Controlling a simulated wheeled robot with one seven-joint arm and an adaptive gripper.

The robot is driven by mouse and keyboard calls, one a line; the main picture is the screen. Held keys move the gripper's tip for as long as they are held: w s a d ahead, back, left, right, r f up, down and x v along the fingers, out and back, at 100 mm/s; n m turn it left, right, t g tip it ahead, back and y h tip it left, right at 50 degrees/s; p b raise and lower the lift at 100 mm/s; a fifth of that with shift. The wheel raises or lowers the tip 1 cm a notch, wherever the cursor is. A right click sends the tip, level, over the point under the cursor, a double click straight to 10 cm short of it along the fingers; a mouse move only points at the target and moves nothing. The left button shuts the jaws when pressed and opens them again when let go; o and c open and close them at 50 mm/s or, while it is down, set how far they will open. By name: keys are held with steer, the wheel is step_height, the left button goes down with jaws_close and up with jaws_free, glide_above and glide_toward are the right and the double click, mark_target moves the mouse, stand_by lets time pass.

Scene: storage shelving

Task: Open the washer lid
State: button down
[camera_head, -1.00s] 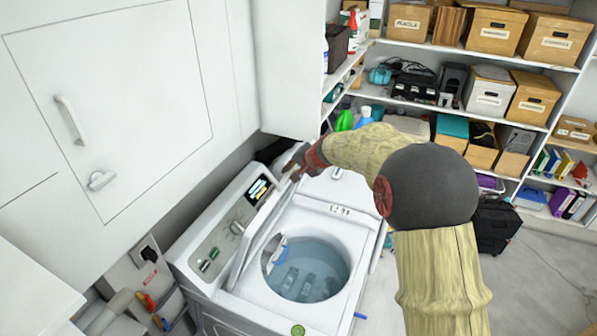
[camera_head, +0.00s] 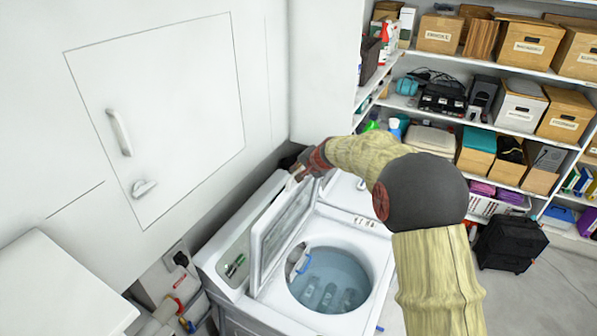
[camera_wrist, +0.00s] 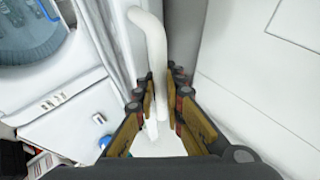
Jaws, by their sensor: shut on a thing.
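The white washer (camera_head: 350,248) stands open at the top, with its round tub (camera_head: 330,280) in view. Its lid (camera_head: 283,232) is raised and steeply upright, with its inner face and window turned toward the tub. It covers part of the control panel behind it. My gripper (camera_head: 303,172) is at the lid's upper far corner. In the wrist view my gripper (camera_wrist: 163,88) has its fingers on both sides of a curved white bar (camera_wrist: 152,45) on the lid and is shut on it. The fingers hide part of the bar.
A white cabinet (camera_head: 170,110) with a handled door stands close on the left, behind the washer. A white top (camera_head: 55,290) is at the lower left. Shelves with boxes (camera_head: 517,105) fill the far side. Grey floor (camera_head: 530,300) is clear at the lower right.

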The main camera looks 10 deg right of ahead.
steer(key=c, duration=2.1)
jaws_free()
steer(key=shift+c, duration=0.2)
steer(key=shift+r, duration=0.1)
steer(key=v, duration=1.2)
steer(key=shift+a, duration=0.1)
